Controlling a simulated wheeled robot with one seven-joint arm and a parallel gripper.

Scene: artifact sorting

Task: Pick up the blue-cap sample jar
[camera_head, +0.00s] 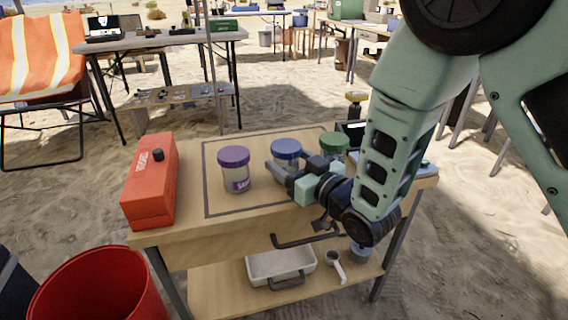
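The blue-cap sample jar (287,149) stands upright on the wooden table (250,209), between a purple-cap jar (235,170) on its left and a green-cap jar (334,144) on its right. My gripper (284,167) is at the blue-cap jar, in front of its body, and hides its lower part. One finger reaches the jar's left side; the other is partly hidden behind the gripper's own body. I cannot tell whether the fingers touch the jar or have closed on it.
A red box (151,183) stands at the table's left end. A red bucket (98,290) is on the ground at the lower left. The shelf below holds a white tray (281,265) and a white scoop (336,264). Tabletop in front of the purple-cap jar is clear.

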